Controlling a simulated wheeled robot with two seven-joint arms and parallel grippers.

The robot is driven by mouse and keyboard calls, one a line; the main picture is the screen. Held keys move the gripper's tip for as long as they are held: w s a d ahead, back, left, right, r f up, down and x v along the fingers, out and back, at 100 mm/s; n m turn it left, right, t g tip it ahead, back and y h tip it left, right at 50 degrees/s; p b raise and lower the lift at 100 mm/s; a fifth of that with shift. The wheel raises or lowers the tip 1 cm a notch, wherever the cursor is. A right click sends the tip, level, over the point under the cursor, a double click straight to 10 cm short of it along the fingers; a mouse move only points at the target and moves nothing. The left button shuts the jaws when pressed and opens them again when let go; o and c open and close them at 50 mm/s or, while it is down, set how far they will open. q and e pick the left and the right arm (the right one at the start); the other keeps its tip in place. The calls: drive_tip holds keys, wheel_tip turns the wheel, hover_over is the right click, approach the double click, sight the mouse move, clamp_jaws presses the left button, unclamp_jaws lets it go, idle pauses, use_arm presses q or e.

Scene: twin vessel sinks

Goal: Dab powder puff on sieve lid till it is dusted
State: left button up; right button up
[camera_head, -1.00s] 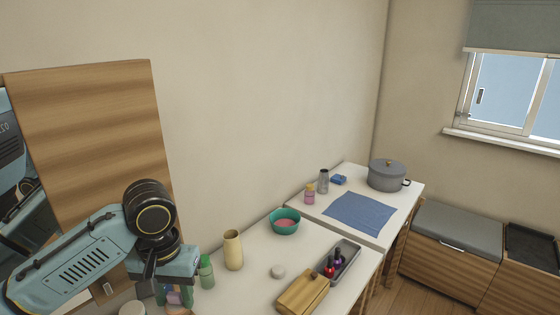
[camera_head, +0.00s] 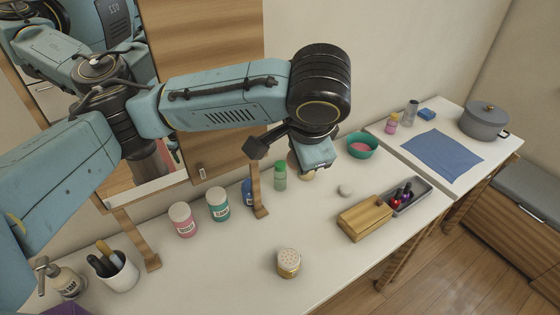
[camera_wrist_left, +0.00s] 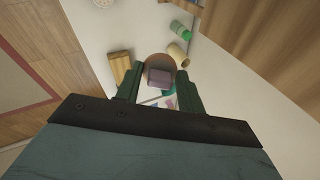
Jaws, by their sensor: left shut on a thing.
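The sieve lid (camera_head: 289,256) is a pale, perforated top on a short yellow shaker standing near the table's front. It also shows at the top edge of the left wrist view (camera_wrist_left: 103,3). My left gripper (camera_wrist_left: 158,92) is shut on a round brownish pad with a purple-grey block, which appears to be the powder puff (camera_wrist_left: 148,66). In the head view my left gripper (camera_head: 314,160) is above the back of the table, away from the shaker, and the puff is hidden there. My right gripper is not in view.
A teal bowl (camera_head: 362,146) of pink powder, a white rounded piece (camera_head: 345,190), a wooden box (camera_head: 365,219) and a grey tray (camera_head: 412,200) are at right. A green bottle (camera_head: 280,178) and jars (camera_head: 183,220) line the back. Table around the shaker is clear.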

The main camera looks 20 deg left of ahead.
sight(288, 162)
use_arm(q)
drive_tip(key=d+r+m+t+y+p, duration=0.2)
drive_tip(key=r+m+t+p, duration=0.5)
drive_tip(key=r+m, duration=1.5)
drive_tip(key=d+t, duration=0.1)
drive_tip(key=t, duration=0.4)
drive_tip(key=shift+m+t, duration=0.4)
drive_tip(key=shift+d+r, duration=0.1)
drive_tip(key=shift+d, duration=0.05)
